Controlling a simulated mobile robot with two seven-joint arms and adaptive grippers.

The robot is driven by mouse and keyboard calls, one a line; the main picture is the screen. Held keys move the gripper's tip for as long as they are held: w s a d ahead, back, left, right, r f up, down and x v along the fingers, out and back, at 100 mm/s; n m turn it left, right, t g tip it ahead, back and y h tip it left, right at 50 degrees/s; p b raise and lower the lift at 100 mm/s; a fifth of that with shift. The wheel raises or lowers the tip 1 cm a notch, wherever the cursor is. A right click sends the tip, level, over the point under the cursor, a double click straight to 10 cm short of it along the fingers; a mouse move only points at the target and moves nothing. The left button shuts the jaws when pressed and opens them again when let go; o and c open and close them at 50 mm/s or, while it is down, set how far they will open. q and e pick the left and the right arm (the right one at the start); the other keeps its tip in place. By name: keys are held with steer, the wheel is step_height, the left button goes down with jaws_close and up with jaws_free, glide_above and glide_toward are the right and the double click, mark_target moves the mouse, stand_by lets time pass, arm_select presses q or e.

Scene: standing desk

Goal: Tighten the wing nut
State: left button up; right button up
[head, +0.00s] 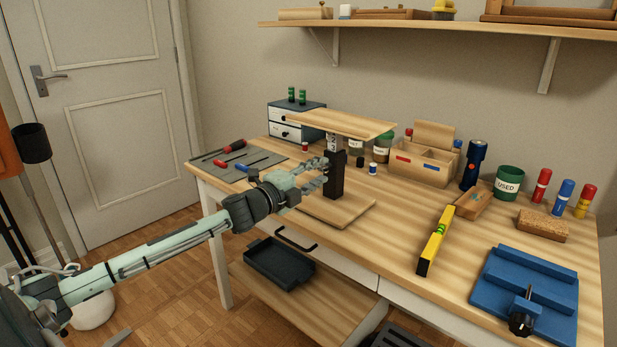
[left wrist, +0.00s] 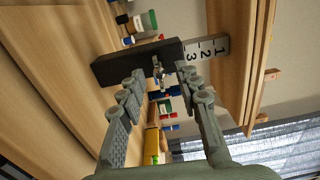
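A small standing-desk model has a dark column (head: 335,176), a wooden top (head: 340,123) and a wooden base (head: 338,211). A pale inner post with number marks (left wrist: 208,50) rises from the dark column, which also shows in the left wrist view (left wrist: 125,65). A small metal wing nut (left wrist: 158,70) sits on the column's side. My left gripper (head: 322,172) is at the column's left side. In the left wrist view its fingers (left wrist: 161,76) are open, with the wing nut between their tips; contact cannot be told. My right gripper is out of view.
A grey mat (head: 265,163) with tools lies left of the model. A small drawer box (head: 290,132) and jars stand behind it. A yellow level (head: 436,242) and a blue vise-like fixture (head: 520,290) are to the right. The bench front between model and level is clear.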

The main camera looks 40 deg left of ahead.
arm_select(q)
steer(key=s+a, duration=0.1)
steer(key=s, duration=1)
steer(key=shift+s, duration=0.4)
